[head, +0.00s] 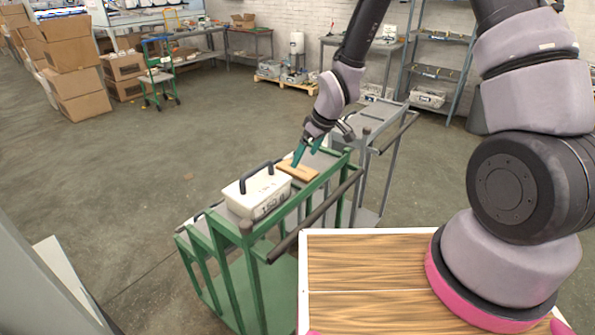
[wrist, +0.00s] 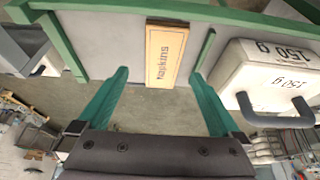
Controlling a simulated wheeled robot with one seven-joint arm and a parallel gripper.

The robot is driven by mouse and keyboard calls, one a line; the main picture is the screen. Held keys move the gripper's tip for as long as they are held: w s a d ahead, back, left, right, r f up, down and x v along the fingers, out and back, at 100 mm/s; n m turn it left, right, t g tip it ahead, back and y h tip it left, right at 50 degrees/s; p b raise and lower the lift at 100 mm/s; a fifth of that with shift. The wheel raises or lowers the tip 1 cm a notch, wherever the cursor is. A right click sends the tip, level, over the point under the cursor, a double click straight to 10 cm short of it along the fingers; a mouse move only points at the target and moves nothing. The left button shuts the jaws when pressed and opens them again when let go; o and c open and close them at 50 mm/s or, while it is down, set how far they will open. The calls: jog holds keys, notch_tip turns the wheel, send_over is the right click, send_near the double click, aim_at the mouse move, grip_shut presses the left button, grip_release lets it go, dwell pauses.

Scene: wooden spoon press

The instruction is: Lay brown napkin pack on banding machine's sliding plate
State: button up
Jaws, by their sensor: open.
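The brown napkin pack (wrist: 167,55), a flat tan rectangle marked "Napkins", lies on the grey top of a green-framed cart (head: 257,236). In the head view the pack (head: 304,174) is just beyond a white box. My gripper (wrist: 160,73) is open and empty, with its teal fingers apart and the pack seen between their tips in the wrist view. In the head view the gripper (head: 306,156) hangs low over the pack; whether a finger touches it I cannot tell. I cannot make out a banding machine or its sliding plate in either view.
A grey cart (head: 368,123) stands behind the green one. A wood-topped surface (head: 365,275) is in front. Open floor (head: 150,170) lies to the left.

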aim_at(298, 169)
jog(key=x, duration=0.5)
jog(key=shift+s+a, duration=0.15)
jog(key=shift+r, duration=0.1)
jog(key=c, duration=1.4)
